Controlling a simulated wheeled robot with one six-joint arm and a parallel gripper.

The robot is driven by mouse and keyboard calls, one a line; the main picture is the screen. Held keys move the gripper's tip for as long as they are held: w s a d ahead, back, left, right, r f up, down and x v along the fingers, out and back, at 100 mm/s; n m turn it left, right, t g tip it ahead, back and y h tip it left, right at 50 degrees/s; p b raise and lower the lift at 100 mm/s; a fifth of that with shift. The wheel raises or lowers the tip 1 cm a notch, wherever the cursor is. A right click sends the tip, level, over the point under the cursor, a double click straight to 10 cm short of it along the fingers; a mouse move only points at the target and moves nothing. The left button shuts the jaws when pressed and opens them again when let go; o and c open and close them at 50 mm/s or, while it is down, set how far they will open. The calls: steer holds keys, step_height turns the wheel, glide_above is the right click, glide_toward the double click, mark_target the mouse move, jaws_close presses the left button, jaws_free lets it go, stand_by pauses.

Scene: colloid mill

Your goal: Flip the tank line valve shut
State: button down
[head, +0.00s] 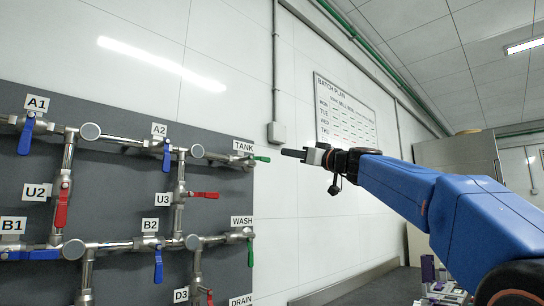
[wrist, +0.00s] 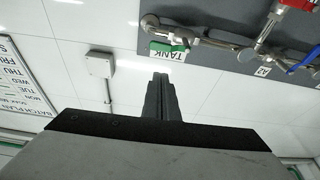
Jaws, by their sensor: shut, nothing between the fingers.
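The tank line valve is at the right end of the upper pipe run, below the TANK label (head: 243,146). Its green handle (head: 261,158) points right, roughly in line with the pipe. The handle also shows in the wrist view (wrist: 166,46), beside the TANK label (wrist: 167,54). My gripper (head: 284,152) is shut and empty, a little right of the handle tip in the head view. In the wrist view, the closed fingers (wrist: 160,76) point toward the valve. A gap shows between fingertips and handle; its depth is hard to tell.
The grey panel (head: 120,195) carries other pipes and valves with blue, red and green handles. The WASH handle (head: 250,252) hangs down below the tank valve. A wall box (head: 276,132) with conduit and a batch plan board (head: 345,112) are behind my gripper.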

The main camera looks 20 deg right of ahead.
steer(key=shift+w+d+r, duration=0.15)
steer(key=shift+d+r, duration=0.05)
steer(key=shift+r, duration=0.3)
steer(key=shift+w+d+r, duration=0.1)
steer(key=shift+d+r, duration=0.1)
steer(key=shift+r, duration=0.25)
steer(key=shift+w, duration=0.1)
step_height(320, 180, up, 3)
glide_above(265, 159)
steer(key=s+d, duration=0.1)
steer(key=d, duration=0.1)
steer(key=shift+s+d+f, duration=0.1)
steer(key=shift+s+f, duration=0.1)
steer(key=shift+f, duration=1.7)
